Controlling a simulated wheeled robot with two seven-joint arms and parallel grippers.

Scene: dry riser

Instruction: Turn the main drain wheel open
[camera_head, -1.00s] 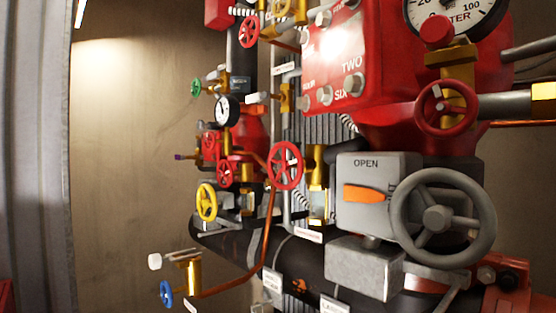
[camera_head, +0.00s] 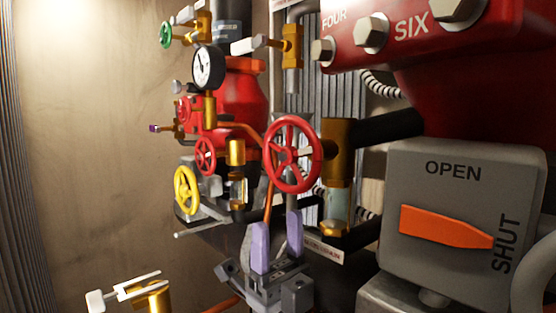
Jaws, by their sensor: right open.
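The red spoked handwheel (camera_head: 292,153), which I take for the main drain wheel, stands upright near the middle of the head view on a brass valve (camera_head: 338,150). A small label (camera_head: 328,252) with red print, too small to read surely, sits below it. My right gripper (camera_head: 277,229) has two purple fingers pointing up. It is open and empty, just below the wheel in the picture. A gap shows between fingertips and rim; the depth between them is hard to tell. My left gripper is not in view.
A grey box (camera_head: 455,170) marked OPEN and SHUT, its orange pointer (camera_head: 440,226) towards SHUT, stands right. A smaller red wheel (camera_head: 205,156), a yellow wheel (camera_head: 186,190) and a gauge (camera_head: 208,67) are left. A white-handled valve (camera_head: 125,290) is lower left. The wall side is clear.

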